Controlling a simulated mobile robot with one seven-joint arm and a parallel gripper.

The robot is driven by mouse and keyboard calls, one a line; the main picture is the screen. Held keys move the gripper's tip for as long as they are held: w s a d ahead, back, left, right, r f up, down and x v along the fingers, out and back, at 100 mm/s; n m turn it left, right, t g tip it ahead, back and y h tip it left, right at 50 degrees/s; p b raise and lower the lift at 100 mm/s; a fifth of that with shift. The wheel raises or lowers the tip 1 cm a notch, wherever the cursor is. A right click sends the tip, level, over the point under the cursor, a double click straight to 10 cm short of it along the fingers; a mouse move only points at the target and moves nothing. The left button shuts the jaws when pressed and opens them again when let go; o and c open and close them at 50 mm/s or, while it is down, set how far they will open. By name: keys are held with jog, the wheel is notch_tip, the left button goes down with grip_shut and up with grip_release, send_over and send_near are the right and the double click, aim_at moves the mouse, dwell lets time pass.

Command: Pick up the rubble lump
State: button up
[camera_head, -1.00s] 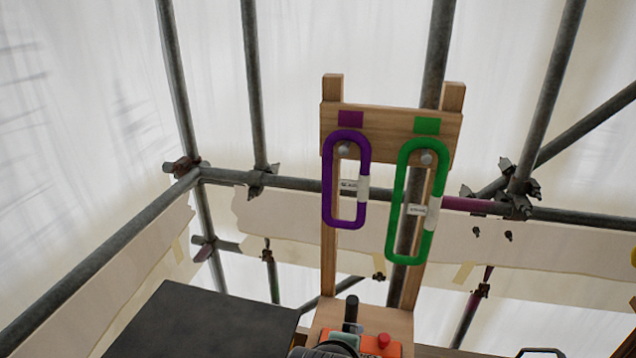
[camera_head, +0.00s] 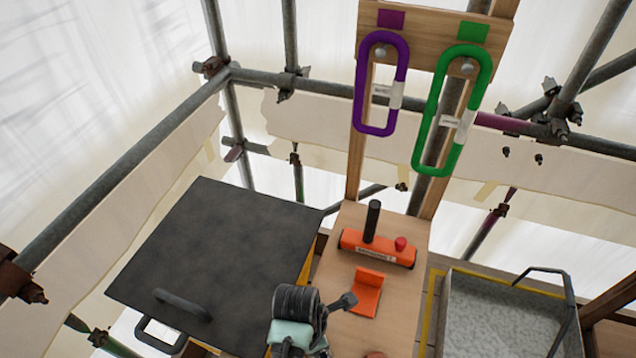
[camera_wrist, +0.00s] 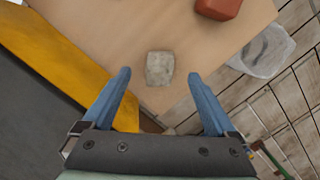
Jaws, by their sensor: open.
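The rubble lump (camera_wrist: 160,68) is a small, pale grey, roughly square piece on the wooden board (camera_wrist: 110,35) in the wrist view. My gripper (camera_wrist: 160,76) is open, with one blue finger on each side of the lump in the picture and a clear gap to each. Nothing is held. How far the fingertips are above the board is hard to tell. In the head view part of my arm shows at the bottom, but I cannot make out the lump or the fingertips there.
An orange tool (camera_head: 378,248) with a black upright handle and an orange bracket (camera_head: 366,292) are on the board. A black lid (camera_head: 225,255) is at left, a grey tray (camera_head: 495,315) at right. Purple (camera_head: 381,85) and green (camera_head: 452,110) loops hang behind.

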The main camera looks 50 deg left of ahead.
notch_tip(320, 180, down, 5)
dwell(0.3)
grip_shut()
dwell(0.4)
